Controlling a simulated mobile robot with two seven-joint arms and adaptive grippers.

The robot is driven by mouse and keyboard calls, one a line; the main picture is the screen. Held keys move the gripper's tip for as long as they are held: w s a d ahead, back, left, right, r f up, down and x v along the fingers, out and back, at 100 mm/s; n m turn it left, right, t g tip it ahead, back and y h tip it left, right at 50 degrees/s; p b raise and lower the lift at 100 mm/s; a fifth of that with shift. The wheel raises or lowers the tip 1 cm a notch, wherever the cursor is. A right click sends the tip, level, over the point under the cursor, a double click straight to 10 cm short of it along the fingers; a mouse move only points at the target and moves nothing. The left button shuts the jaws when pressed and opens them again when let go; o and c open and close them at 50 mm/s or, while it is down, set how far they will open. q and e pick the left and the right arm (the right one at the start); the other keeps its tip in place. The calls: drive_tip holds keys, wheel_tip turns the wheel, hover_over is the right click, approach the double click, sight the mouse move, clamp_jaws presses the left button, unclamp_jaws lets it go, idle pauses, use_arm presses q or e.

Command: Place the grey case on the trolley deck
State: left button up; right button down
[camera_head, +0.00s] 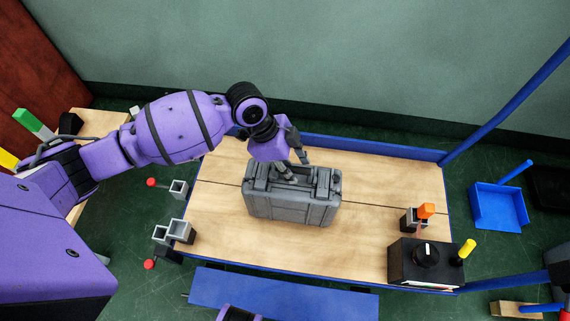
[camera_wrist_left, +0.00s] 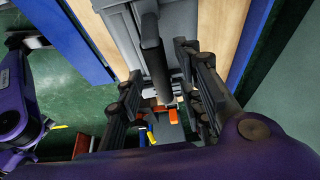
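I cannot tell whether this surface is the trolley deck. My left gripper (camera_head: 293,166) reaches down to the top of the case at its handle. In the left wrist view, the bar-shaped handle (camera_wrist_left: 151,45) of the case lies between the two fingers of my left gripper (camera_wrist_left: 162,65). The fingers stand apart with gaps beside the handle. My right gripper is not in view.
A black box (camera_head: 405,265) with a knob and a small grey holder with an orange piece (camera_head: 425,211) stand at the right end. Small grey holders (camera_head: 180,230) line the left edge. Blue posts (camera_head: 505,105) rise at right. A blue panel (camera_head: 280,293) lies in front.

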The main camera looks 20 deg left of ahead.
use_arm(q)
drive_tip(key=p+v, duration=0.3)
drive_tip(key=v, duration=0.7)
drive_tip(key=shift+r, duration=0.15)
drive_tip(key=shift+a+r, duration=0.2)
drive_tip(key=shift+r, duration=0.2)
drive_tip(key=s+d+f+n+t+h, duration=0.15)
drive_tip(key=s+f+n, duration=0.25)
drive_tip(key=s+f, duration=0.45)
drive_tip(key=s+d+f+n+t, duration=0.1)
drive_tip(key=s+d+f+n, duration=0.2)
drive_tip(key=s+f, duration=0.5)
drive_tip(key=s+a+n+t+y, duration=0.1)
drive_tip(key=s+a+n, duration=0.3)
drive_tip(key=s, duration=0.7)
drive_tip(key=s+a+n+t+y, duration=0.1)
drive_tip(key=s+a+n+y, duration=0.3)
drive_tip(key=s, duration=0.7)
drive_tip(key=shift+s+a+f+y, duration=0.2)
drive_tip(key=shift+s+a+y, duration=0.1)
drive_tip(key=shift+s+y, duration=0.05)
